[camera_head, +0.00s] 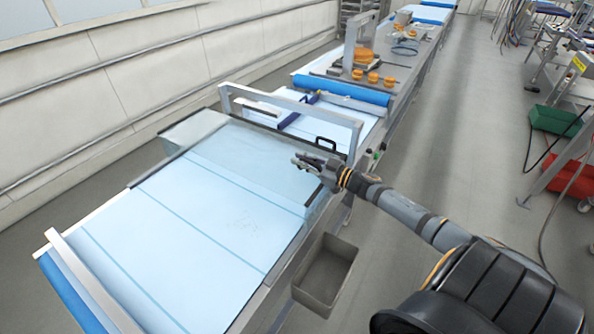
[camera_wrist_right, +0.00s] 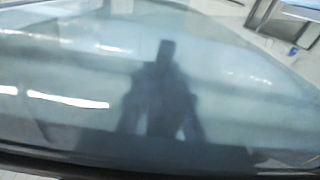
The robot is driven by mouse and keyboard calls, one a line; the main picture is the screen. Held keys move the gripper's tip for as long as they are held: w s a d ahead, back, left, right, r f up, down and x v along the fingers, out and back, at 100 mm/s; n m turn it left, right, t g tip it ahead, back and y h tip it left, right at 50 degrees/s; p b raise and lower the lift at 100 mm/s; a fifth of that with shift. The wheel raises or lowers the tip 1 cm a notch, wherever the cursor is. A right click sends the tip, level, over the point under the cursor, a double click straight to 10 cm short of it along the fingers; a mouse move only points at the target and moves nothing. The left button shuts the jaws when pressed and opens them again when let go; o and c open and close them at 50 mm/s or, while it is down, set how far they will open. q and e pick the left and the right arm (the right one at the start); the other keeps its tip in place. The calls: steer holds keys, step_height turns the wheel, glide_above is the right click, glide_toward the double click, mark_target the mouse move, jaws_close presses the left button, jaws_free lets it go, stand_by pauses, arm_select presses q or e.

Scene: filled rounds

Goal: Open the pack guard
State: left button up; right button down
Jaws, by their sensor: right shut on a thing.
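The pack guard (camera_head: 245,150) is a clear, glossy cover with dark edges. It spans the pale blue belt in the middle of the head view, and how far it is tilted is hard to tell. My right gripper (camera_head: 299,161) is at the guard's right side, shut on part of it. The exact grip spot is hidden. In the right wrist view the guard's clear panel (camera_wrist_right: 230,95) fills most of the picture, with a dark reflection on it and a dark edge along the bottom. My left gripper is not in view.
A metal frame (camera_head: 345,121) arches over the belt behind the guard, with a black handle (camera_head: 326,143) near it. A grey bin (camera_head: 325,275) hangs at the line's right side. Orange rounds (camera_head: 373,77) sit farther up the line.

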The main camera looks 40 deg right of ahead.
steer(key=shift+w+d+f+b, duration=0.15)
steer(key=shift+d+f+b, duration=0.05)
steer(key=shift+d, duration=0.25)
steer(key=shift+w+d+f+b, duration=0.1)
steer(key=shift+d+f+b, duration=0.1)
steer(key=shift+d, duration=0.2)
steer(key=shift+w+d+r, duration=0.1)
steer(key=shift+w+d, duration=0.05)
steer(key=shift+d, duration=0.15)
steer(key=shift+w+r+b, duration=0.1)
steer(key=shift+r+b, duration=0.2)
steer(key=shift+b, duration=0.15)
steer(key=shift+d, duration=0.25)
steer(key=shift+w+d, duration=0.1)
steer(key=c, duration=1.3)
jaws_free()
steer(key=shift+c, duration=0.2)
steer(key=shift+s, duration=0.2)
steer(key=v, duration=0.6)
steer(key=shift+s+f, duration=0.1)
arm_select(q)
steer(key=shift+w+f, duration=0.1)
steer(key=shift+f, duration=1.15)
arm_select(e)
steer(key=shift+s+d, duration=0.2)
steer(key=shift+s, duration=0.2)
